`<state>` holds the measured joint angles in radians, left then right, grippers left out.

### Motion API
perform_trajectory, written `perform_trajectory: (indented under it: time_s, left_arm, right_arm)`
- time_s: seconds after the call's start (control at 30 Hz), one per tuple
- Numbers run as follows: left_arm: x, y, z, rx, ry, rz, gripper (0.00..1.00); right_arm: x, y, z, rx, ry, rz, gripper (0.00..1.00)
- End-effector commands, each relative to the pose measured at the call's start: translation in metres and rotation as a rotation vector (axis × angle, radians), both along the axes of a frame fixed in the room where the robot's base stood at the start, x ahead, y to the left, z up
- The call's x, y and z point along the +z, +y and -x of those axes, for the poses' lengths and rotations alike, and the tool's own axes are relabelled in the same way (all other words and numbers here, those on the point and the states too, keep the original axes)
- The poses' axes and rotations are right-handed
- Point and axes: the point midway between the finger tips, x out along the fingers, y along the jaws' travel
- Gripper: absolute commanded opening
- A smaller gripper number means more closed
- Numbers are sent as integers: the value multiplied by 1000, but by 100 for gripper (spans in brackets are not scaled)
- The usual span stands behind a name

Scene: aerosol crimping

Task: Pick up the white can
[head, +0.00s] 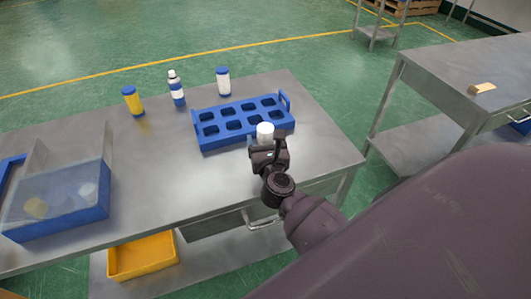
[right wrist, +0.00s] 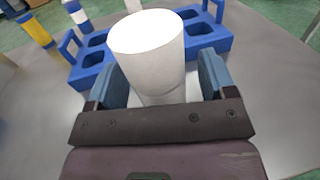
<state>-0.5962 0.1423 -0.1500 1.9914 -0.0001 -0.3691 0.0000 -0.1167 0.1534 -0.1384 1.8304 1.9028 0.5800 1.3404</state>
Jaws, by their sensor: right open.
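The white can (head: 265,132) stands on the metal table (head: 320,150), just in front of the blue tray. My right gripper (head: 262,144) is at the can from the near side. In the right wrist view the white can (right wrist: 148,50) stands upright between the two blue fingers of my right gripper (right wrist: 160,88). The jaws are open, with a finger on each side of the can. The can's lower part is partly hidden by the gripper body. My left gripper is not in view.
The blue tray (head: 203,140) with several empty square pockets lies right behind the can. A yellow bottle (head: 133,101), a blue-and-white bottle (head: 177,88) and a white bottle with blue cap (head: 223,82) stand behind it. A clear-fronted blue bin (head: 60,225) is at left.

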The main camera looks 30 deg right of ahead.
Motion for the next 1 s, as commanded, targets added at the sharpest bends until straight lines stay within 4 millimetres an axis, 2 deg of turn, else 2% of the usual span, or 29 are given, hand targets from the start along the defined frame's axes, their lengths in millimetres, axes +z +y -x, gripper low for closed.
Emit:
perform_trajectory:
  time_s: [0.07,0.1,0.47,0.77,0.87,1.0]
  left_arm:
    - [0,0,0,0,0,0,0]
    - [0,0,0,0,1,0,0]
    - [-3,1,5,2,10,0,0]
    - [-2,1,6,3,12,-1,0]
    - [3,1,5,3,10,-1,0]
    - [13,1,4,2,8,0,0]
  right_arm:
    - [0,0,0,0,0,0,77]
    - [0,0,0,0,0,0,74]
    - [0,0,0,0,0,0,19]
    - [5,0,0,0,-3,-1,19]
    - [15,0,0,0,-4,0,19]
    - [41,0,0,1,-6,-2,19]
